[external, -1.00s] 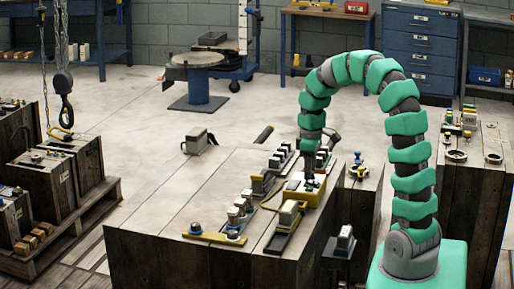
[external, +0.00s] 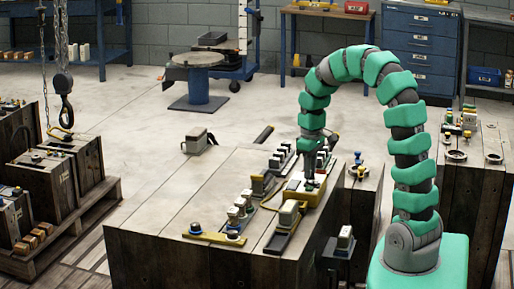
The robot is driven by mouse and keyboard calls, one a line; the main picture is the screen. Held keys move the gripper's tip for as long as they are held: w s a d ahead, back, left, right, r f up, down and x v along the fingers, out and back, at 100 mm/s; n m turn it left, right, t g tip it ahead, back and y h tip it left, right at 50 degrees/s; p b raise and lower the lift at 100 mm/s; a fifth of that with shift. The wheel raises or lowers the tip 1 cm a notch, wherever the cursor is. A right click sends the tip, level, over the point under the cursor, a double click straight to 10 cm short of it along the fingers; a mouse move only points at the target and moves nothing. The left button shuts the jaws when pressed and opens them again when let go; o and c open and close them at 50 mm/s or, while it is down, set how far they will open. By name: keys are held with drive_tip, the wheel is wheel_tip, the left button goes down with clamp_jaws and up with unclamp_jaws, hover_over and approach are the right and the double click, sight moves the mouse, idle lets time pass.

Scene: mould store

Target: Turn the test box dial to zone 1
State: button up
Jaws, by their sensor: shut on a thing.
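The test box (external: 293,195) is a yellow box with a pale top on the large wooden block in the middle of the external view. My gripper (external: 309,186) points straight down at the right part of its top, at the end of my arched green and grey arm. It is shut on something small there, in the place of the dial. The dial itself is hidden by the fingers, and its markings are too small to read, so I cannot tell which zone it points to.
Close around the box stand a grey and yellow connector (external: 287,214), rows of small connectors (external: 280,160) and a yellow strip with dark knobs (external: 214,238). A chain hook (external: 64,100) hangs at the left over wooden crates. The concrete floor behind the block is mostly clear.

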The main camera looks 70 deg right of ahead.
drive_tip(key=m+p, duration=0.3)
drive_tip(key=m, duration=0.2)
drive_tip(key=shift+p, duration=0.35)
idle(0.4)
drive_tip(key=o, duration=1)
wheel_tip(320, 180, up, 14)
drive_tip(key=p, duration=0.2)
drive_tip(key=shift+f, duration=0.15)
